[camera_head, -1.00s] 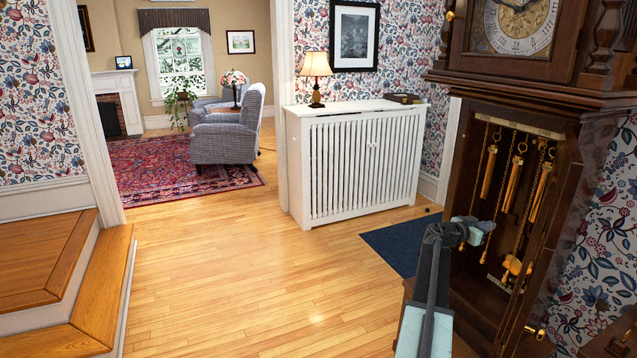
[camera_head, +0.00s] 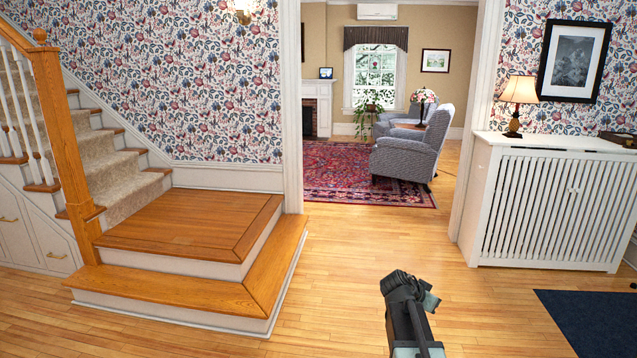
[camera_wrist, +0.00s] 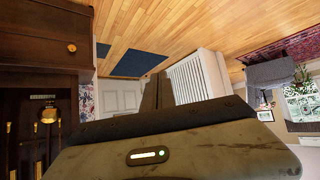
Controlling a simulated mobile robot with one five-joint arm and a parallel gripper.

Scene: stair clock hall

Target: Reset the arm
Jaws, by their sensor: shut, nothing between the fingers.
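My arm stands up at the bottom of the head view, right of centre, with my gripper (camera_head: 430,302) at its upper end over bare wood floor. The gripper is small and partly turned away there. In the wrist view, its dark fingers (camera_wrist: 155,92) are together with nothing held between them. The gripper touches no furniture in the head view.
A white slatted radiator cover (camera_head: 555,210) with a lamp (camera_head: 518,100) stands right, behind a blue mat (camera_head: 600,318). Wooden steps (camera_head: 190,290) are left. The floor between is clear. The dark clock case (camera_wrist: 45,110) shows only in the wrist view.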

